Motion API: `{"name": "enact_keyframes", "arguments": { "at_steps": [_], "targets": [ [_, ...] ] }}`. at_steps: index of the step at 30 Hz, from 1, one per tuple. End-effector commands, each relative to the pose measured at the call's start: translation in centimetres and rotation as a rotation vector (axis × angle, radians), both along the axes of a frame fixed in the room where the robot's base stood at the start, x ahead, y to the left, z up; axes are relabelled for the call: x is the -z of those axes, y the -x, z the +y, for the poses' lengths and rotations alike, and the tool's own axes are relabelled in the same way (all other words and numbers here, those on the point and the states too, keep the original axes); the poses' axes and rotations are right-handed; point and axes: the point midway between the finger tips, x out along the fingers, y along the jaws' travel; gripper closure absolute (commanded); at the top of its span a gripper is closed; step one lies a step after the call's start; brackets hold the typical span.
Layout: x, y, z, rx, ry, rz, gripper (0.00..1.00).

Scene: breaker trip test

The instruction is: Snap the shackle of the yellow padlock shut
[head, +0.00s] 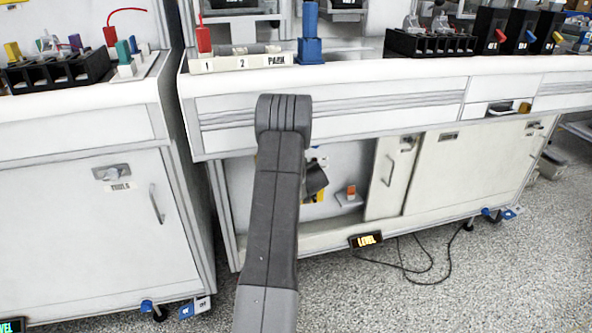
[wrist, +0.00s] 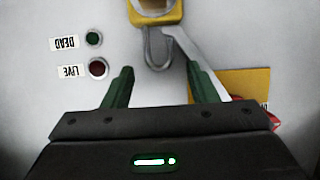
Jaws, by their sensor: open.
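The yellow padlock (wrist: 155,12) is at the top edge of the wrist view, its body partly cut off. I cannot tell whether the shackle is fully seated. My gripper (wrist: 160,72) is open, with green fingers on either side below the shackle. A pale metal strip runs diagonally between the shackle and the right finger. In the head view my arm hides most of the gripper at the open cabinet, and the padlock cannot be made out.
A green lamp (wrist: 94,39) and a red lamp (wrist: 98,68) with labels sit left of the padlock. A yellow sign (wrist: 243,84) is behind the right finger. A cabinet door (head: 392,178) stands right of the opening. Cables (head: 420,262) lie on the floor.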

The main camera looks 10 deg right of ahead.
Motion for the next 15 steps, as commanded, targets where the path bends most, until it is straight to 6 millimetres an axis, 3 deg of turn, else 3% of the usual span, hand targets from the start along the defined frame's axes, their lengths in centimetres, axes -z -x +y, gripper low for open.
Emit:
{"name": "enact_keyframes", "arguments": {
  "at_steps": [12,13,15],
  "targets": [
    [0.33,-0.91,0.04,0.000,0.001,0.001,0.47],
    [0.33,-0.91,0.04,0.000,0.001,0.001,0.49],
    [0.33,-0.90,0.04,0.000,0.001,0.001,0.63]
  ]
}}
